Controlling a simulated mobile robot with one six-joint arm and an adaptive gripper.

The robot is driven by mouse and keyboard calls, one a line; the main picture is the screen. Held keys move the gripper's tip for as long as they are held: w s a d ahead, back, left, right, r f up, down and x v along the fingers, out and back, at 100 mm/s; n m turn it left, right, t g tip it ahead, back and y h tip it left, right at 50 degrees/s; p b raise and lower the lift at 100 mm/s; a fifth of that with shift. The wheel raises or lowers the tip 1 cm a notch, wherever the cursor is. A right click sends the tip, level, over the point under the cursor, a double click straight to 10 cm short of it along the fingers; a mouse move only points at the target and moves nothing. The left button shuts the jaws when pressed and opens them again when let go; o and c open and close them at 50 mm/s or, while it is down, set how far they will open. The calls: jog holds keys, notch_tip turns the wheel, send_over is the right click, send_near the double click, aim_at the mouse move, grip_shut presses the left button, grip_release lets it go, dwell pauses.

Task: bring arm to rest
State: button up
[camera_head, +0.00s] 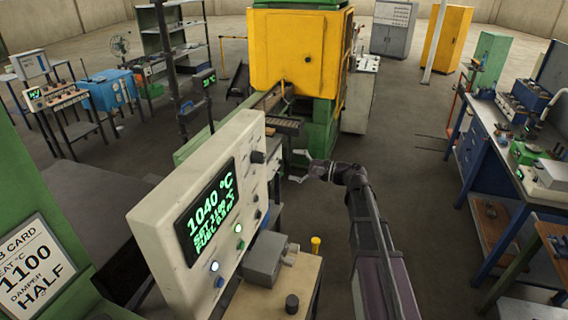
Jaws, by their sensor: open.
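My arm reaches forward from the bottom of the camera_head view, right of the white control panel. My gripper (300,166) is at the arm's far end, pointing left. Its fingers are spread apart with nothing visible between them. It is in the air just right of the panel's upper right edge, apart from it as far as I can tell.
The white control panel (150,232) reads 1040 °C. A grey box (266,258) and a yellow-topped post (315,245) are near it. A yellow-and-green machine (296,50) stands ahead. A blue workbench (500,150) is at right. The floor between (420,200) is clear.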

jog(key=shift+s+d, duration=0.2)
jog(key=shift+d, duration=0.25)
jog(key=s+f+n+g+h+b, duration=0.25)
jog(key=s+f+h+b, duration=0.2)
jog(key=f, duration=0.65)
jog(key=s+f+n+g+h+b, duration=0.25)
jog(key=s+f+b, duration=0.35)
jog(key=f, duration=0.6)
jog(key=s+d+f+n+g+h+b, duration=0.1)
jog(key=s+d+f+n+h+b, duration=0.4)
jog(key=f, duration=0.9)
jog(key=s+d+h+b, duration=0.3)
jog(key=s+d+h, duration=0.2)
jog(key=s+d, duration=0.1)
jog(key=shift+f, duration=0.3)
